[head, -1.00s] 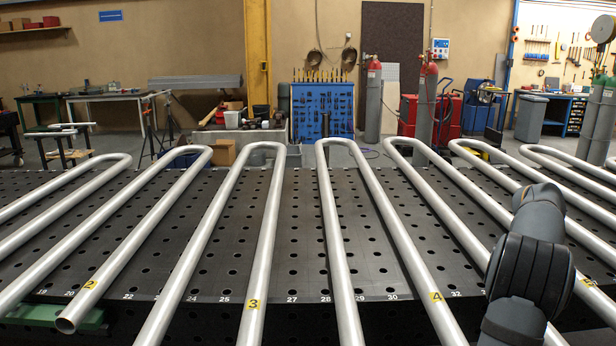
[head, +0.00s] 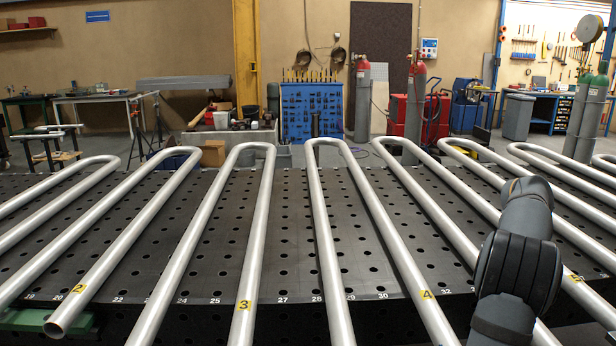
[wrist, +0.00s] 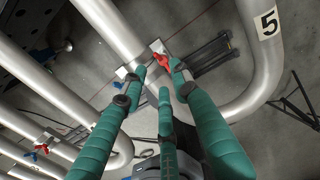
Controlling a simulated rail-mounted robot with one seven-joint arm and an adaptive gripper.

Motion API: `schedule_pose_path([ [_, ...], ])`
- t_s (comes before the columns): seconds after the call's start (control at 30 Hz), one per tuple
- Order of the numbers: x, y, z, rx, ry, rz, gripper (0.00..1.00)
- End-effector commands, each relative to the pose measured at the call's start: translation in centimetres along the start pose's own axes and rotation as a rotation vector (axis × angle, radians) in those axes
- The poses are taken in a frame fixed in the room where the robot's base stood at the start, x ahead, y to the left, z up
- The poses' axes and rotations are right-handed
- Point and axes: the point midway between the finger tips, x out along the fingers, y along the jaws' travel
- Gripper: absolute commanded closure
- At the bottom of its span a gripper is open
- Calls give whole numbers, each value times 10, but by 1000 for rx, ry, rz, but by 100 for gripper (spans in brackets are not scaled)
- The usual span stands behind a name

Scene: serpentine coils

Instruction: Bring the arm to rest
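My dark grey arm (head: 515,270) shows at the lower right of the head view, bent, in front of the pipe coils. My gripper (wrist: 155,85) is out of the head view. In the wrist view its green fingers reach up from the bottom edge with a gap between them, open, and I see nothing held. Beyond the fingertips are a steel pipe (wrist: 112,30) and a red-handled clamp (wrist: 163,63); the distance to them is hard to tell.
Serpentine steel pipe coils (head: 262,215) lie across a dark perforated table (head: 290,240). In the wrist view a pipe bend labelled 5 (wrist: 268,50) curves close on the right, over a grey floor (wrist: 215,20). Gas cylinders (head: 362,100) and a blue tool cabinet (head: 312,112) stand far behind.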

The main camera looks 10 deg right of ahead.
Motion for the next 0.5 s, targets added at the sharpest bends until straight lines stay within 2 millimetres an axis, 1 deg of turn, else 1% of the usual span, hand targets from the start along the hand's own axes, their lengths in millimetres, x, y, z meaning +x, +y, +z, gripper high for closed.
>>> schedule_pose_path([
  [0.03, 12, 1, -1, -1, 5, 4, 71],
  [0.23, 54, 2, -1, 0, 4, 5, 71],
  [0.3, 47, 1, -1, -101, 0, 2, 71],
  [0.5, 48, 2, -2, -314, 0, 1, 71],
])
